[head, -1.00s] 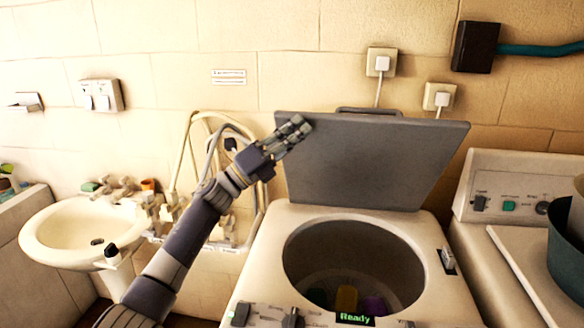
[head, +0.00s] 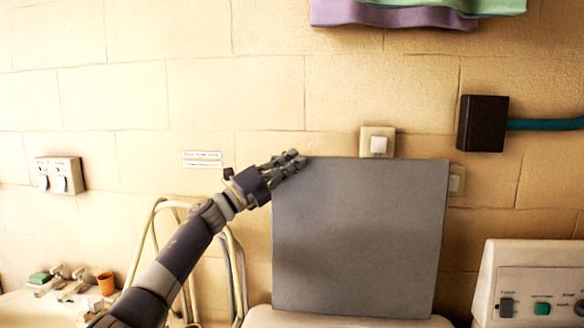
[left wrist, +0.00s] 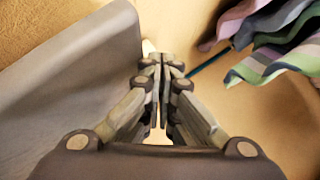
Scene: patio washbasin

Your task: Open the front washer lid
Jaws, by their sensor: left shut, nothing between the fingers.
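The front washer's grey lid (head: 360,240) stands raised and nearly upright against the wall in the head view. The top of the washer body (head: 345,318) just shows at the bottom edge, and its drum opening is out of view. My left gripper (head: 295,160) is shut and empty at the lid's upper left corner. In the left wrist view the shut fingers (left wrist: 160,75) are in the middle, with the grey lid (left wrist: 70,85) to their left. I cannot tell whether the fingers touch the lid. My right gripper is in neither view.
A second machine's control panel (head: 535,285) stands at the lower right. Hoses (head: 150,245) hang at the left, near an orange cup (head: 106,283). Hanging cloths (head: 400,14) are above.

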